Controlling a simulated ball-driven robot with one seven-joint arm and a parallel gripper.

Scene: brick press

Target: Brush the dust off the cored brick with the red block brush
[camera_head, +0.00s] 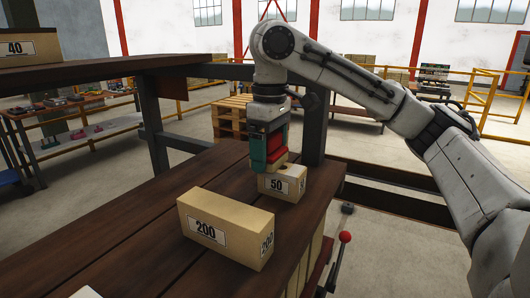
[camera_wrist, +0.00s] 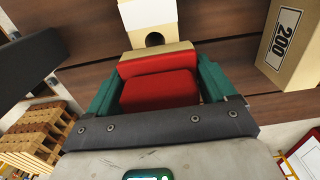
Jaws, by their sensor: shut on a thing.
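My gripper (camera_head: 270,152) has teal fingers and is shut on the red block brush (camera_head: 275,142). In the wrist view the red brush (camera_wrist: 158,90) sits between both fingers, with a tan strip along its far edge. A tan brick marked 50 (camera_head: 285,184) stands at the far right part of the brown table, just below the brush. In the wrist view it shows as a pale block (camera_wrist: 150,22) with a dark round hole, just beyond the brush. I cannot tell whether the brush touches the brick. Dust is not clearly visible.
A longer tan block marked 200 (camera_head: 226,228) stands nearer on the brown table (camera_head: 120,240); it also shows at the right in the wrist view (camera_wrist: 287,45). A red-knobbed lever (camera_head: 344,238) is beside the table. A raised shelf (camera_head: 90,70) holds a block marked 40 (camera_head: 30,47).

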